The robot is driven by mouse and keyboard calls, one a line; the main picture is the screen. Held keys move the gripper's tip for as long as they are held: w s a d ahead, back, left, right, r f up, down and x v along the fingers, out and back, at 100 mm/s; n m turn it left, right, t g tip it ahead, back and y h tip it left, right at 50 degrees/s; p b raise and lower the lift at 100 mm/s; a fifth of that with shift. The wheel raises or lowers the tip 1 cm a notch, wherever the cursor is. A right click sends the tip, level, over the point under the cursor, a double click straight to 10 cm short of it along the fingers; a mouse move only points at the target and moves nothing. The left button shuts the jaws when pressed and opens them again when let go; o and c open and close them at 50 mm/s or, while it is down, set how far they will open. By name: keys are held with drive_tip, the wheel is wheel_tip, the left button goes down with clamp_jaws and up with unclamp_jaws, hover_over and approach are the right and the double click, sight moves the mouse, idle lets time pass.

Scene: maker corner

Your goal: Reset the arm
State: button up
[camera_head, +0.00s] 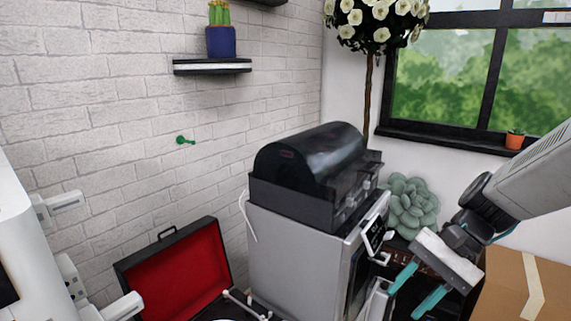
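My gripper (418,288) is at the lower right, at the end of my grey arm coming in from the right edge. It has a pale block and two teal fingers pointing down and left. The fingers are spread apart with nothing visible between them. In the picture it is right of the grey machine and left of the cardboard box; its distance from each is hard to tell.
A grey machine (290,262) with a black domed unit (310,155) on top stands centre. An open red-lined case (180,278) is lower left. A cardboard box (510,290) is lower right. A succulent (410,205) stands behind my gripper. A shelf (212,66) holds a cactus.

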drive_tip(key=s+d+r+n+t+h, duration=0.2)
drive_tip(key=s+r+n+h, duration=0.1)
drive_tip(key=s, duration=0.3)
drive_tip(key=s+d+r+n+t+h, duration=0.1)
drive_tip(key=s+d+r+n+h, duration=0.1)
drive_tip(key=s, duration=0.4)
drive_tip(key=shift+s+d+r+n+t+h, duration=0.25)
drive_tip(key=shift+d+r+n+t+h, duration=0.15)
drive_tip(key=shift+r+n+h, duration=0.7)
